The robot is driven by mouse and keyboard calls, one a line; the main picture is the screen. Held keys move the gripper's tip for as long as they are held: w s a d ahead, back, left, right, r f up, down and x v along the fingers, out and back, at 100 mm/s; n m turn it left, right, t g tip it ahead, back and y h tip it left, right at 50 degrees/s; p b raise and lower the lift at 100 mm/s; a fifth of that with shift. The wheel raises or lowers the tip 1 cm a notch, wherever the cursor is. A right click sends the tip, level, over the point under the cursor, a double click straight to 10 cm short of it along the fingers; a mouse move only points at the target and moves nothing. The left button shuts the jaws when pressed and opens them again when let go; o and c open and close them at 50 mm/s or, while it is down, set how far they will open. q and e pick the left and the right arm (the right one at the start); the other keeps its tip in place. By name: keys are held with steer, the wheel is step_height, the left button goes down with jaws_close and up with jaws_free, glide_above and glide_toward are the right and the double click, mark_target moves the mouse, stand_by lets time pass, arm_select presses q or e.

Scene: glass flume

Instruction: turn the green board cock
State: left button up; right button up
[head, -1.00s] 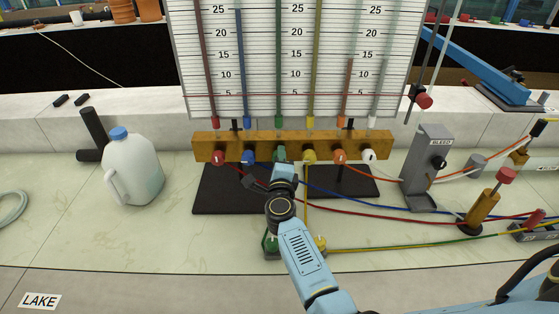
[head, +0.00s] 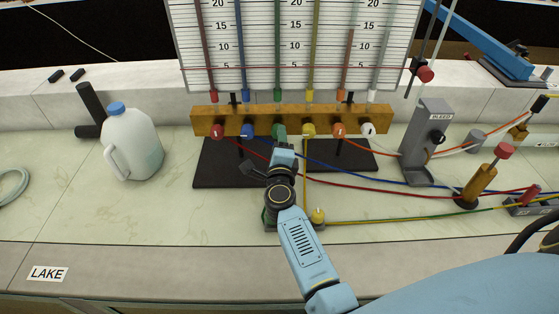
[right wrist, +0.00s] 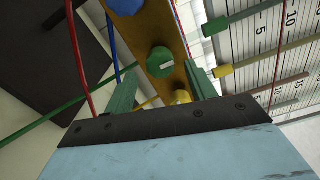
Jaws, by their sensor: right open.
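The green board cock (head: 279,130) is on the front of the yellow-brown rail (head: 205,122), between the blue cock (head: 247,130) and the yellow cock (head: 308,129). In the head view my right gripper (head: 282,150) is just below and in front of it, hiding its lower part. In the right wrist view the green cock (right wrist: 160,62) shows a pale bar on its face. The open jaws of the right gripper (right wrist: 163,78) point at it, one finger on each side, with no visible contact. My left gripper is not in view.
Red, blue and yellow tubes run right from below the rail. A white jug (head: 131,145) stands left of the black base plate (head: 215,170). A grey BLEED stand (head: 424,150) stands right. The bench's front left is clear.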

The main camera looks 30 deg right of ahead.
steer(key=v, duration=0.9)
steer(key=shift+s, duration=0.25)
steer(key=shift+a, duration=0.15)
